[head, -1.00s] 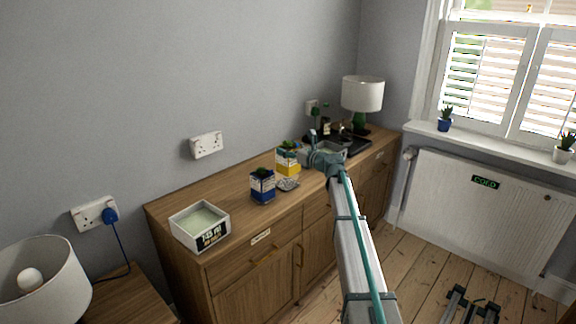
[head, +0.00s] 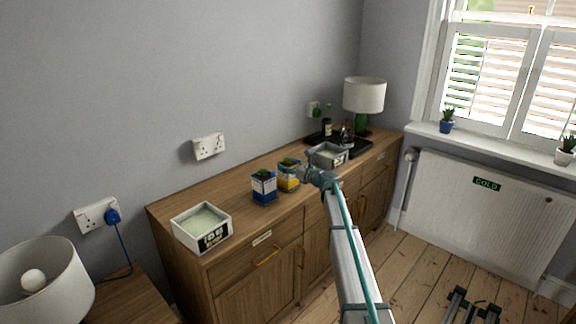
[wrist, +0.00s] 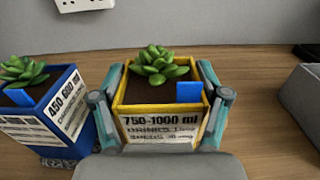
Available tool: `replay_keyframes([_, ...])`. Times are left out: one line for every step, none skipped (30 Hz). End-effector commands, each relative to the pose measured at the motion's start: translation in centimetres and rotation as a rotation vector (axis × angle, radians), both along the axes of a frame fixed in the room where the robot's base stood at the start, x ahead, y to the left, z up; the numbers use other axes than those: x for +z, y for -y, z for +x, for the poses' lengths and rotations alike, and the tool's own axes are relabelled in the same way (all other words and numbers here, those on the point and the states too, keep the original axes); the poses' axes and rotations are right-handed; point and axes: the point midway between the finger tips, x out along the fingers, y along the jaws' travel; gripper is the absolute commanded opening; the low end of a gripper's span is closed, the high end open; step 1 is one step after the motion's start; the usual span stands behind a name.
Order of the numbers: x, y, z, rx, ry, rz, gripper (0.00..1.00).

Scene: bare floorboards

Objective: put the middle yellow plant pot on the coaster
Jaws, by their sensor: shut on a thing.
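The yellow plant pot (head: 289,179) with a green succulent is upright at the middle of the wooden sideboard. In the wrist view the yellow pot (wrist: 160,126) has a white label reading 750-1000 ml and a small blue tag. My gripper (wrist: 161,92) is shut on it, with one finger on each side. In the head view my gripper (head: 308,176) reaches it from the right. The pot is low over the sideboard, where the coaster showed earlier. The coaster is now hidden in the head view, so I cannot tell whether the pot touches it.
A blue plant pot (head: 264,188) stands close at left. A white box (head: 203,238) is at the left end of the sideboard (head: 165,207). A grey container (head: 328,158), black tray (head: 357,148) and lamp (head: 364,95) are at right. Bare wood lies left of the blue pot.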

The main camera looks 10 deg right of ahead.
Motion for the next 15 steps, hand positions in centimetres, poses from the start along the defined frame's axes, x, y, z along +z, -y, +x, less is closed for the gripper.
replay_keyframes([0.10, 0.01, -0.01, 0.000, 0.002, 0.001, 0.19])
replay_keyframes([0.12, 0.01, 0.01, 0.000, 0.002, 0.001, 0.19])
replay_keyframes([0.13, 0.01, 0.01, 0.000, 0.002, 0.001, 0.19])
replay_keyframes([0.14, 0.01, 0.01, 0.000, 0.002, 0.001, 0.19])
replay_keyframes([0.14, 0.01, 0.01, 0.000, 0.002, 0.001, 0.19])
replay_keyframes([0.12, 0.01, 0.00, 0.000, 0.001, 0.001, 0.19])
replay_keyframes([0.06, 0.01, -0.01, 0.000, 0.001, 0.001, 0.19])
replay_keyframes([-0.03, 0.01, 0.00, 0.000, 0.001, 0.001, 0.19])
replay_keyframes([-0.16, 0.01, -0.01, 0.000, 0.001, 0.001, 0.19])
replay_keyframes([-0.25, 0.01, 0.00, 0.000, 0.001, 0.001, 0.19])
replay_keyframes([-0.26, 0.01, 0.00, 0.000, 0.001, -0.001, 0.78])
replay_keyframes([-0.22, 0.01, 0.00, 0.000, 0.001, -0.001, 0.84])
replay_keyframes([-0.22, 0.01, -0.01, 0.000, 0.001, -0.001, 0.89])
replay_keyframes([-0.22, 0.01, -0.01, 0.000, 0.001, -0.001, 0.94])
replay_keyframes([-0.21, 0.01, -0.01, 0.000, 0.001, -0.001, 0.99])
